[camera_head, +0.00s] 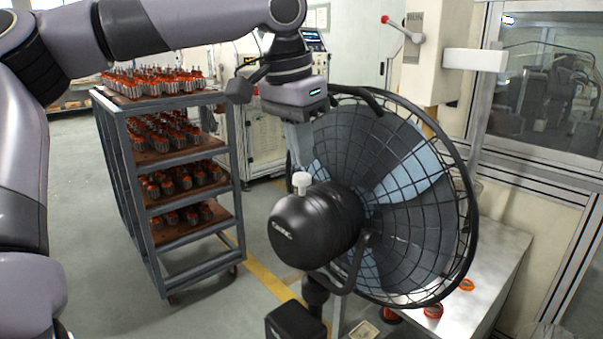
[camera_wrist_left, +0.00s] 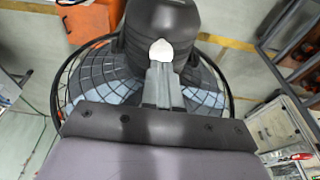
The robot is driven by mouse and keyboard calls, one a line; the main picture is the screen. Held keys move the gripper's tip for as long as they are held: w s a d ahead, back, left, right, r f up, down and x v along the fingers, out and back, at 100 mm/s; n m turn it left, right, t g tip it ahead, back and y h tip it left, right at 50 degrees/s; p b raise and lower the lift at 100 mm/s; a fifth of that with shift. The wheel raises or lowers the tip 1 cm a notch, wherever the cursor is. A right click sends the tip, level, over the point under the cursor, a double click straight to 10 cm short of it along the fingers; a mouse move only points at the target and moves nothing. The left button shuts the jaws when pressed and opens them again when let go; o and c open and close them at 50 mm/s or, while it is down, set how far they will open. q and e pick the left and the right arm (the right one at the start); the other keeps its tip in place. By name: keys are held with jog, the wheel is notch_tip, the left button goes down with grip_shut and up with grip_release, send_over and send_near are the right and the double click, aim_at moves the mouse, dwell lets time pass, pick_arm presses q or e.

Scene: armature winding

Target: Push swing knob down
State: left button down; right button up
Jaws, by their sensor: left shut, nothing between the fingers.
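A black fan with a wire cage (camera_head: 410,215) stands in the middle of the head view. Its motor housing (camera_head: 300,232) faces me, and a small white swing knob (camera_head: 301,180) stands upright on top of it. My left gripper (camera_head: 299,150) points down just above the knob, its fingers shut and empty. In the left wrist view the closed fingertips (camera_wrist_left: 161,68) are right at the white knob (camera_wrist_left: 161,50), which partly shows beyond them. I cannot tell whether they touch it. My right gripper is not in view.
A grey shelf cart (camera_head: 190,265) holding several rows of orange-topped armatures stands at the left. A metal table (camera_head: 480,285) with orange rings lies behind the fan at the right. A machine with a window (camera_head: 550,90) and a red-tipped lever (camera_head: 400,27) stands at the back right.

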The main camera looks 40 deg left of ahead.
aim_at(300, 175)
pick_arm(q)
jog(key=shift+f+b, duration=0.3)
jog(key=shift+f, duration=0.85)
dwell(0.9)
jog(key=shift+r, duration=0.1)
jog(key=shift+r+p, duration=0.7)
jog(key=shift+r, duration=0.6)
notch_tip(300, 175, up, 5)
jog(key=shift+r, duration=0.15)
